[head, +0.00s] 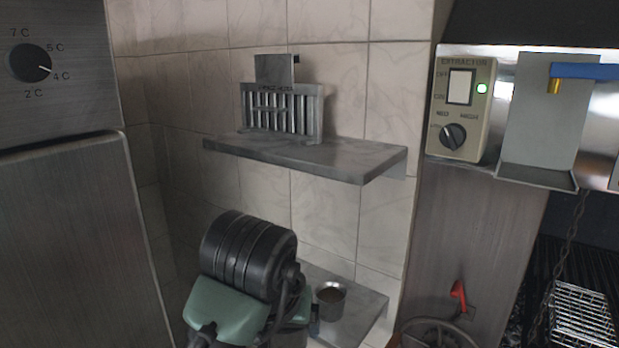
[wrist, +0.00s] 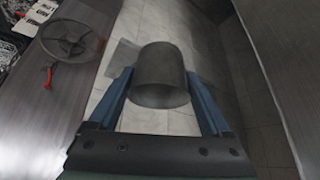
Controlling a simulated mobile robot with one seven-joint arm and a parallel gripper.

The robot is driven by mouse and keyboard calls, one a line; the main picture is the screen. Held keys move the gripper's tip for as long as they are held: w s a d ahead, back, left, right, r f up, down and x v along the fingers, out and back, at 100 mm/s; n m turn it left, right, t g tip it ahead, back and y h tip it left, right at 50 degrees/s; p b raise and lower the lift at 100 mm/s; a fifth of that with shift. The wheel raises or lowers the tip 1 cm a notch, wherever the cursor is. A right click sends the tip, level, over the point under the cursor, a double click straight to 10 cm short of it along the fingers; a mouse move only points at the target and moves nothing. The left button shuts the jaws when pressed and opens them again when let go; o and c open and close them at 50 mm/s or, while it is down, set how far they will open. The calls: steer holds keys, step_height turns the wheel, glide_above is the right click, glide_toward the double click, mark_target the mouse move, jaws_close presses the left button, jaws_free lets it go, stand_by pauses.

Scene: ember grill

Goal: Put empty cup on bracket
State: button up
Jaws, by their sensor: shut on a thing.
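A small grey metal cup (wrist: 162,72) sits between the blue fingers of my gripper (wrist: 160,76) in the wrist view, and the gripper is shut on it. In the head view the cup (head: 331,300) shows upright, just right of my arm, with its dark inside partly visible. It appears in front of or over a low grey shelf (head: 368,305); I cannot tell whether it touches it. My arm hides most of the gripper in the head view. A metal plate with a bottom lip (head: 540,135), bracket-like, is at the upper right beside the extractor switch.
A grey wall shelf (head: 350,158) carries a slotted metal rack (head: 282,112) above my arm. The extractor switch box (head: 461,108) is on the right. A handwheel with a red handle (head: 458,292) and a wire basket (head: 580,318) are lower right. A steel cabinet (head: 65,230) stands close on the left.

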steer(key=s+f+n+b, duration=0.1)
steer(key=s+f+b, duration=0.1)
steer(key=f, duration=0.8)
steer(key=s+f+b, duration=0.2)
steer(key=f, duration=0.8)
steer(key=s+d+f+b, duration=0.1)
steer(key=s+f+b, duration=0.1)
steer(key=s+f, duration=0.4)
steer(key=s+d+f+b, duration=0.1)
steer(key=s+d+f, duration=0.1)
steer(key=s+f, duration=0.4)
step_height(320, 180, down, 5)
steer(key=shift+d+f+y+b, duration=0.1)
steer(key=shift+d+y+b, duration=0.1)
steer(key=shift+y+b, duration=0.2)
